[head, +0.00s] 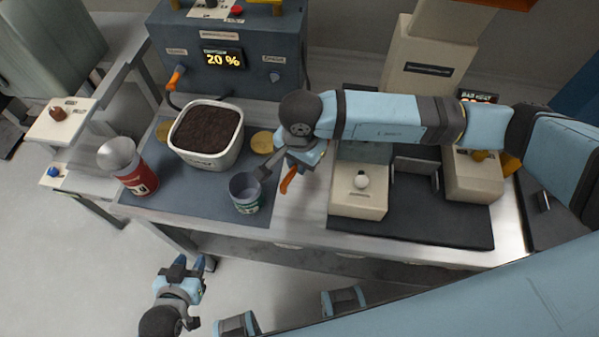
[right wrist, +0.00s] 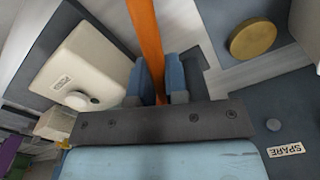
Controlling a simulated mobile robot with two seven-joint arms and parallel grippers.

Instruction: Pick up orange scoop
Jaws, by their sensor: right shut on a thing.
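The orange scoop's handle (head: 288,180) shows below my right gripper (head: 303,158) in the head view. A grey metal part (head: 263,171), seemingly the scoop's, reaches over the rim of the grey-green cup (head: 245,193). In the right wrist view the orange handle (right wrist: 147,38) runs between the two blue fingers of my right gripper (right wrist: 160,82), which is shut on it. How far the scoop sits inside the cup is hard to tell. My left gripper (head: 190,266) is empty, fingers apart, low in front of the bench.
A white bucket of dark soil (head: 207,133) stands behind the cup. A red can with a grey funnel (head: 129,168) is at left. A white box with a round knob (head: 359,191) stands right of the gripper. A control console (head: 233,55) is behind.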

